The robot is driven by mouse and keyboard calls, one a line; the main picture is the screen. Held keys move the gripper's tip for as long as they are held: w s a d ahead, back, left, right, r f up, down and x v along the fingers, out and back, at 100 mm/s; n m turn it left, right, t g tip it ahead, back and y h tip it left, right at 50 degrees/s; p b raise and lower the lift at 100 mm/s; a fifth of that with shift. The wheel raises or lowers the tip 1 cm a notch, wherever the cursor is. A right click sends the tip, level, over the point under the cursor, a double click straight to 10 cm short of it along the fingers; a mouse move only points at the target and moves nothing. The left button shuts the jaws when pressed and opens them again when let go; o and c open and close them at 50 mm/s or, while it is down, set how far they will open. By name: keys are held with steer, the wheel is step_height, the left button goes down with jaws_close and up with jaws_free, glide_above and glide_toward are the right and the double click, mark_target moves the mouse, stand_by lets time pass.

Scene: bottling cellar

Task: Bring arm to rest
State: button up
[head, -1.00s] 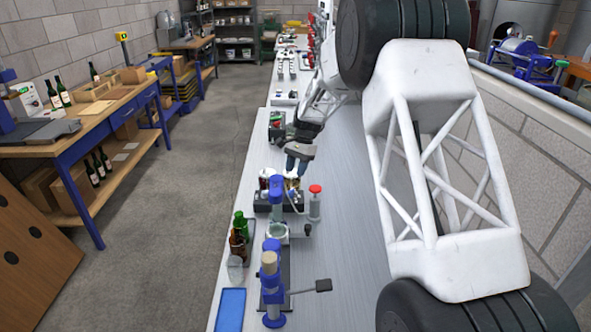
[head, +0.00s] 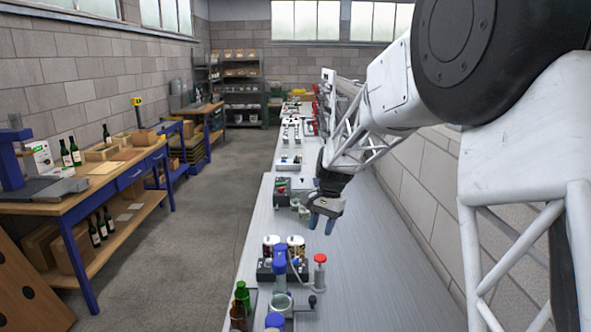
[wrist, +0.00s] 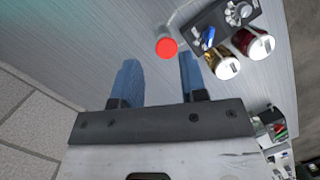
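My gripper (head: 322,222) hangs in the air over the metal bench, its blue fingers pointing down. In the wrist view my gripper (wrist: 160,78) has its two blue fingers well apart with nothing between them. The gripper is open and empty. My arm reaches out from the right and is bent down at the wrist.
Green and brown bottles (head: 242,296) stand at the bench (head: 370,270) edge. A wooden workbench (head: 120,172) is across the aisle. The bench's right side is clear.

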steer(key=s+d+r+n+t, duration=0.1)
steer(key=s+d+r, duration=0.15)
steer(key=s, duration=0.35)
steer(key=s+d+r, duration=0.1)
steer(key=s+r, duration=0.2)
steer(key=s, duration=0.2)
steer(key=s+d+n+t+h, duration=0.1)
steer(key=s+d+n, duration=0.1)
steer(key=s, duration=1.4)
steer(key=s+d+n+t+h, duration=0.1)
steer(key=s+d, duration=0.4)
steer(key=s, duration=1.2)
steer(key=shift+d+n+t, duration=0.3)
steer(key=shift+n+t, duration=0.4)
steer(key=shift+n, duration=0.1)
